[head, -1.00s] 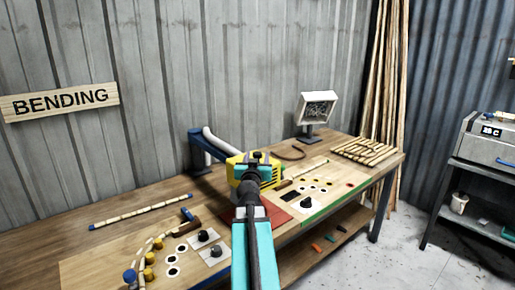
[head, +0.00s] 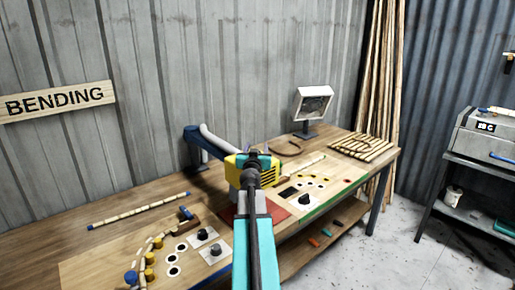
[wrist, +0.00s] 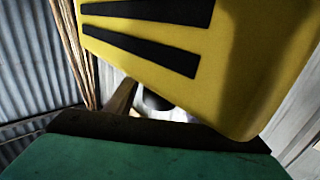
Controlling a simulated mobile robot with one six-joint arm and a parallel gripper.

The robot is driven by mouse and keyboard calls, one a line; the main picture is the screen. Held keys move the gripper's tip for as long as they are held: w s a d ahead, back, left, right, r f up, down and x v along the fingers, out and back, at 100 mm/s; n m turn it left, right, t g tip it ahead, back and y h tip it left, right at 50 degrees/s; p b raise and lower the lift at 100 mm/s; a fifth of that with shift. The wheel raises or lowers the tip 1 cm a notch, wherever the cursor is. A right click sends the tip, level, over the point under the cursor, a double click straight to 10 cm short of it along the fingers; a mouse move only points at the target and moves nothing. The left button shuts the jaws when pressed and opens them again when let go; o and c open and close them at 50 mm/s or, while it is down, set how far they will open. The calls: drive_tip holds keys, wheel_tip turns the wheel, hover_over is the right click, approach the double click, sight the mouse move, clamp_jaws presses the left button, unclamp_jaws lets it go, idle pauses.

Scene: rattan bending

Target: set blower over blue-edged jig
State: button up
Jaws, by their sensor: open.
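The blower is a yellow box with black slots (head: 235,164), joined to a pale hose and a blue swing arm (head: 197,143) at the back of the bench. My gripper (head: 257,153) is at the blower and partly hides it in the head view. In the wrist view the yellow body (wrist: 215,70) fills the upper part, close to my teal, dark-padded finger (wrist: 150,150). The jaws are open; I cannot tell whether they touch it. A board with pegs and yellow blocks (head: 100,262) lies front left. A green-edged board (head: 327,200) lies right. I cannot make out a blue edge.
A rattan pole with blue ends (head: 140,211) lies at the back left. A lamp-like heater (head: 313,103) and a slatted rattan rack (head: 362,147) stand at the right. A red mat (head: 278,213) is beside the blower. A shelf (head: 318,242) runs below the bench.

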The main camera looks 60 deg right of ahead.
drive_tip(key=shift+d, duration=0.1)
clamp_jaws()
drive_tip(key=shift+a+f+b, duration=0.15)
drive_tip(key=shift+a+b, duration=0.15)
drive_tip(key=shift+b, duration=0.15)
